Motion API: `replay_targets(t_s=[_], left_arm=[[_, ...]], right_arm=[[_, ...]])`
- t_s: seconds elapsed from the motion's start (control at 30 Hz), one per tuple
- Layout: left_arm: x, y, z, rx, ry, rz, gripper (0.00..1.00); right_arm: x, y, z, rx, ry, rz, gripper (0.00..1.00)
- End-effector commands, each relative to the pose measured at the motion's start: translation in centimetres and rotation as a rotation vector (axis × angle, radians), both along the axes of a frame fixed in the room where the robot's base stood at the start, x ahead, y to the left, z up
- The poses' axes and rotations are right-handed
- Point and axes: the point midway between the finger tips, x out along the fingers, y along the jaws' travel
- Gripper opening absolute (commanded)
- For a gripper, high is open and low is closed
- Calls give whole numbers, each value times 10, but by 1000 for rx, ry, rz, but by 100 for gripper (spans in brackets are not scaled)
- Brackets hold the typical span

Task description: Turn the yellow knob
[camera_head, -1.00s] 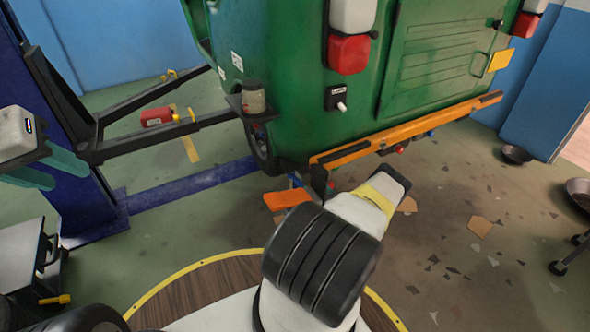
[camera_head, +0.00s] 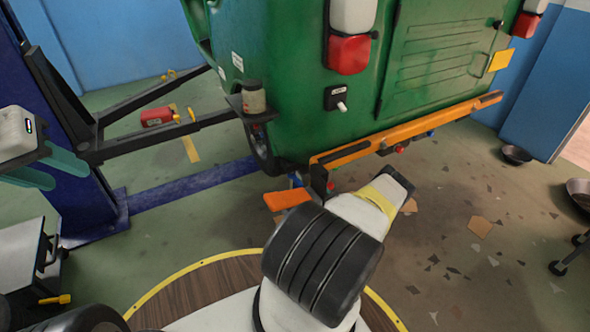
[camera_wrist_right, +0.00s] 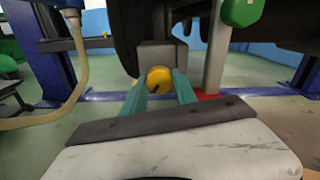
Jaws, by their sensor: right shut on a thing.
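In the right wrist view, the yellow knob (camera_wrist_right: 158,79) is round and sits in front of a grey block. My right gripper (camera_wrist_right: 160,88) has its two teal fingers on either side of the knob and is shut on it. In the head view my right arm reaches toward the rear of the green rickshaw (camera_head: 290,100), and its gripper and this knob are hidden there. My left gripper (camera_head: 48,172) is at the left edge of the head view, with its teal fingers apart and nothing between them.
A blue lift post (camera_head: 50,130) with black arms stands at the left. An orange bumper bar (camera_head: 400,130) runs along the rickshaw's rear. A grey box (camera_head: 30,265) is at the lower left. A hose (camera_wrist_right: 80,70) hangs at the left of the right wrist view.

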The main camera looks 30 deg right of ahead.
Motion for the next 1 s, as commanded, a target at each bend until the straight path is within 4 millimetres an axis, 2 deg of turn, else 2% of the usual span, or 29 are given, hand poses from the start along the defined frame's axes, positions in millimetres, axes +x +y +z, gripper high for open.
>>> replay_targets(t_s=[1.0], left_arm=[[0,0,0,0,0,0,40]], right_arm=[[-1,-2,1,-957,-32,-1,0]])
